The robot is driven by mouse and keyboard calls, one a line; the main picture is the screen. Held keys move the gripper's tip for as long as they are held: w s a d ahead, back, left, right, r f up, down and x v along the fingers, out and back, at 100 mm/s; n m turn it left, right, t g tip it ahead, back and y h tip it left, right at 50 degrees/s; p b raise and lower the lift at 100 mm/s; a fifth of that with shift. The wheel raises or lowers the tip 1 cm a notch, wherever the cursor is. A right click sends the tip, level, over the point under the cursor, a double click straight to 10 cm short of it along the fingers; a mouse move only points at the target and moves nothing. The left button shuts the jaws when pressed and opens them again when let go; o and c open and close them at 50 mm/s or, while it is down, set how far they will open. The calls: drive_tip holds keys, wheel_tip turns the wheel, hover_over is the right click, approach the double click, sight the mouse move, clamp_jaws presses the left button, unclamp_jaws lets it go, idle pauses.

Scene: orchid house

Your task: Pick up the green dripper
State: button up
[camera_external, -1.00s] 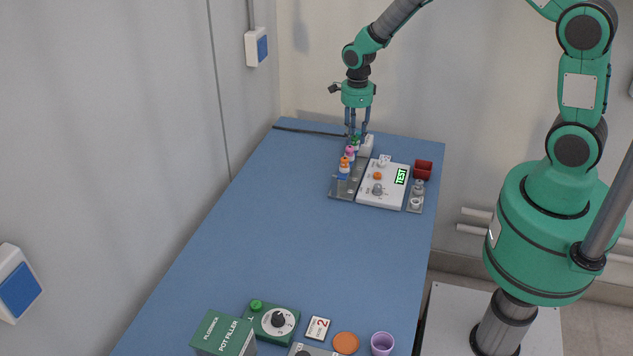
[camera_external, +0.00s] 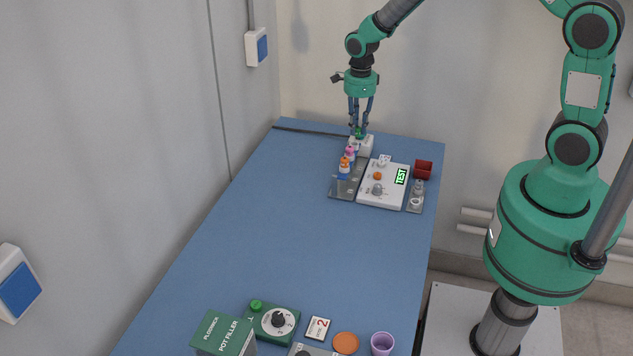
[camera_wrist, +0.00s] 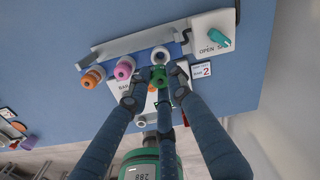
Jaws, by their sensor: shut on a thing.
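The green dripper (camera_external: 359,133) is between the fingertips of my gripper (camera_external: 360,124), above the far end of the grey rack (camera_external: 343,190). In the wrist view, the green dripper (camera_wrist: 158,77) sits between the closed fingers of my gripper (camera_wrist: 157,90), with its green top towards the camera. Its lower part is hidden. A pink-topped dripper (camera_external: 349,153) and an orange-topped dripper (camera_external: 344,167) stand in the rack. They also show in the wrist view, the pink one (camera_wrist: 124,68) and the orange one (camera_wrist: 91,79).
A white box (camera_external: 366,146) stands by the rack's far end. Right of the rack are a white panel (camera_external: 392,197) with a lit TEST display and a red tray (camera_external: 423,169). A green box (camera_external: 224,335) and green dial unit (camera_external: 273,320) stand in front. The blue table's middle is clear.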

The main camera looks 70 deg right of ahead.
drive_tip(key=s+a, duration=0.2)
drive_tip(key=s, duration=0.5)
drive_tip(key=s+a+r, duration=0.1)
drive_tip(key=s+a, duration=0.2)
drive_tip(key=s, duration=0.4)
drive_tip(key=shift+s, duration=0.15)
drive_tip(key=shift+r, duration=0.1)
